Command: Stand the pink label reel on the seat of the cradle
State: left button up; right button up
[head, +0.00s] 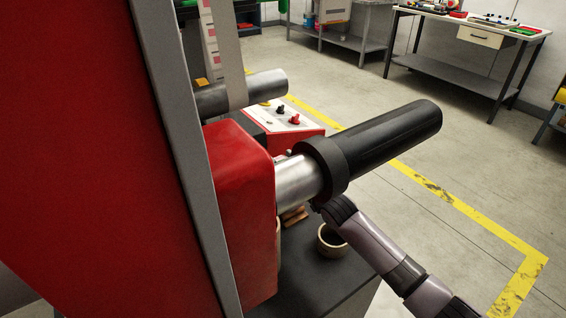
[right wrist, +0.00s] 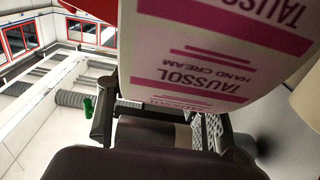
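One finger is by the reel's lower left edge and the other passes behind the reel. The fingertips are covered, so I cannot tell whether they press on the reel. In the head view my right arm comes in from the lower right, and its gripper end is hidden behind the black roller. I cannot make out the cradle seat. My left gripper is not in view.
A red machine (head: 243,200) fills the left of the head view. Its thick black roller (head: 385,138) sticks out over my right arm. A thinner grey roller (head: 265,86), a control panel (head: 290,116) and a tan ring (head: 332,240) show near it. Open floor lies to the right.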

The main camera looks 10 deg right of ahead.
jog(key=o, duration=0.4)
jog(key=shift+f, duration=0.15)
jog(key=shift+c, duration=0.2)
jog(key=shift+s+f, duration=0.1)
jog(key=shift+f, duration=0.15)
jog(key=v, duration=1.2)
jog(key=shift+r, duration=0.2)
